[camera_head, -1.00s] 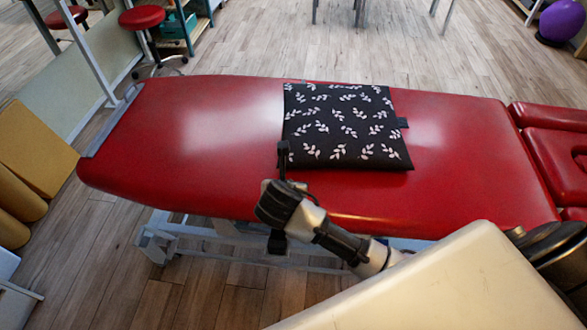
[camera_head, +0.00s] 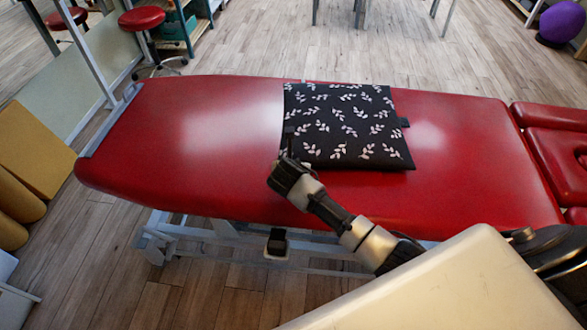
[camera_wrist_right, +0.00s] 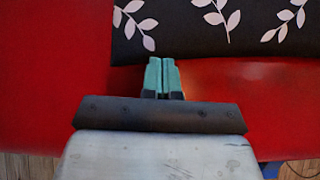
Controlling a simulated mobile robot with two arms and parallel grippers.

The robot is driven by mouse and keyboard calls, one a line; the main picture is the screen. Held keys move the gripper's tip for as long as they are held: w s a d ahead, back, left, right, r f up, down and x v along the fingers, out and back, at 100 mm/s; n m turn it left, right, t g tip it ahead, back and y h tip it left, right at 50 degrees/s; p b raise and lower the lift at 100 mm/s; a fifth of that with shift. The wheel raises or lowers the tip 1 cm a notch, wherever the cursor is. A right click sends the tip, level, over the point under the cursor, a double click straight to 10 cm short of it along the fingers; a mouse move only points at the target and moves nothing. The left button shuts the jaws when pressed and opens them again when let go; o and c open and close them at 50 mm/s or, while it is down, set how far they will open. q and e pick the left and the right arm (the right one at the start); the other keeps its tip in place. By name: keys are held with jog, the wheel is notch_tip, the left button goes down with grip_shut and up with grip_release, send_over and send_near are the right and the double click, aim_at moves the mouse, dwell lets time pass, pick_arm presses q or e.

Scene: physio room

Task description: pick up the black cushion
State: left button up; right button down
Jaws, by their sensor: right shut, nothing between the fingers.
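The black cushion (camera_head: 345,128) with a white leaf pattern lies flat on the red treatment table (camera_head: 190,140), with a small dark tab on its right side and another at its left edge. My right gripper (camera_head: 288,155) is at the cushion's near left corner. In the right wrist view my right gripper (camera_wrist_right: 162,66) is shut and empty, its teal fingertips together at the near edge of the cushion (camera_wrist_right: 200,32). I cannot tell whether they touch it. My left gripper is not in view.
A red stool (camera_head: 142,18) stands behind the table at the left. Yellow foam pieces (camera_head: 35,150) lean at the far left. A purple ball (camera_head: 560,20) is at the far right. The table is clear left of the cushion.

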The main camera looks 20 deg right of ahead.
aim_at(298, 138)
jog(key=w+d, duration=0.2)
jog(key=w, duration=0.1)
jog(key=w+d+p, duration=0.1)
jog(key=w, duration=0.1)
jog(key=shift+d+r, duration=0.1)
jog(key=w+d, duration=0.1)
jog(key=w+d+b, duration=0.1)
jog(key=w, duration=0.1)
jog(key=w+d+b, duration=0.1)
jog(key=w, duration=0.1)
jog(key=shift+w+d+f, duration=0.15)
jog(key=shift+w+f, duration=0.05)
jog(key=shift+r+p, duration=0.1)
jog(key=shift+p, duration=0.2)
dwell(0.7)
